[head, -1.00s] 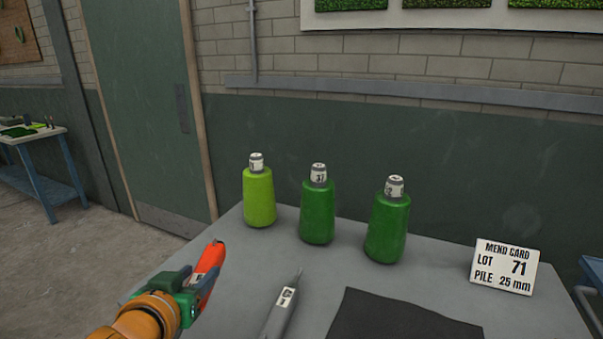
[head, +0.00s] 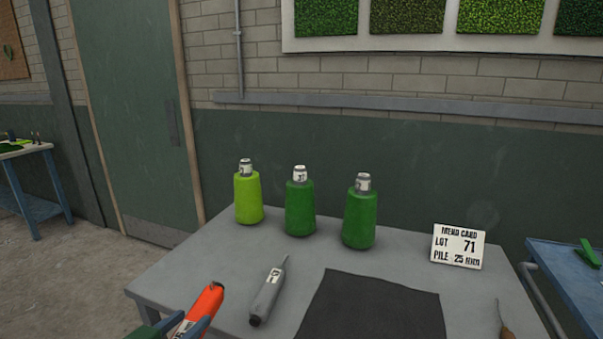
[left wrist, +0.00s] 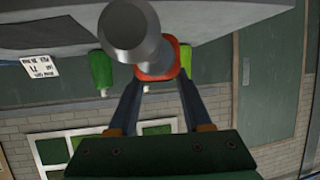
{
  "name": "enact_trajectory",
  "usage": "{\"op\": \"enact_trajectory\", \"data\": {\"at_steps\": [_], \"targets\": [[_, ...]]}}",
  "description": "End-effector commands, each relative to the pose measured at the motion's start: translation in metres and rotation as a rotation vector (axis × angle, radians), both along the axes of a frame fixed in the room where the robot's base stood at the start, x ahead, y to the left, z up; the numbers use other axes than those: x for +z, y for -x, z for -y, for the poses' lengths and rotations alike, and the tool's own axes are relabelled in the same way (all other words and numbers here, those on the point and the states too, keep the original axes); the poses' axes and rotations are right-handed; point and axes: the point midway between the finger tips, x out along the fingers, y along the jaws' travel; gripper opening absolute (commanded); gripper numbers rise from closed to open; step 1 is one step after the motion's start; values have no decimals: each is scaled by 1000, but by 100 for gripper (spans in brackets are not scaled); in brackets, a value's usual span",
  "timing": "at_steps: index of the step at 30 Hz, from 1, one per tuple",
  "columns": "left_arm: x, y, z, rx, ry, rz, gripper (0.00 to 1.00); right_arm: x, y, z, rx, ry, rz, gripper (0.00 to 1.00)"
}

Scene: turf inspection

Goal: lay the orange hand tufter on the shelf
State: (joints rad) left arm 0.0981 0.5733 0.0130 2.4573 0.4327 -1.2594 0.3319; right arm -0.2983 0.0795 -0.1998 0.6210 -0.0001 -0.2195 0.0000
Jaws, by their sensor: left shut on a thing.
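The orange hand tufter (head: 208,302) is at the bottom of the head view, left of centre, with a white label on its side. My left gripper (head: 184,322) is shut on it and holds it by the table's front left part. In the left wrist view the tufter's orange part (left wrist: 158,72) sits between the two finger ends, with a grey round end toward the camera. A blue bench at the far left has a low shelf (head: 38,210); I cannot tell whether it is the task's shelf. My right gripper is not in view.
The grey table (head: 190,270) carries a grey tufter (head: 268,294), a lime cone (head: 248,198), two green cones (head: 300,207) (head: 359,217), a mend card (head: 459,246), a dark mat (head: 370,308) and a brown-handled tool (head: 506,318). A blue bench (head: 570,275) stands at right.

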Motion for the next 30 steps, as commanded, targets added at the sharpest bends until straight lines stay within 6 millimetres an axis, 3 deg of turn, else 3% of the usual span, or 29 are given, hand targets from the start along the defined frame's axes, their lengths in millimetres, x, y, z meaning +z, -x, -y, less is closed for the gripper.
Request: {"op": "enact_trajectory", "data": {"at_steps": [5, 9, 12, 16, 21, 30], "targets": [[-29, 23, 10, -182, 8, -6, 0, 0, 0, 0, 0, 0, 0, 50], [-45, 53, 21, -392, 10, -4, 0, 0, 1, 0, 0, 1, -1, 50], [-46, 84, 30, -576, 4, -3, 0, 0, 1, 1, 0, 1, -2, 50], [-29, 114, 36, -735, -5, -3, 0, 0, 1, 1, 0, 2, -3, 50], [-16, 123, 37, -776, 4, 7, 0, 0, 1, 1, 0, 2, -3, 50], [-15, 123, 37, -776, 7, 9, 0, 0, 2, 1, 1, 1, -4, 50]]}}
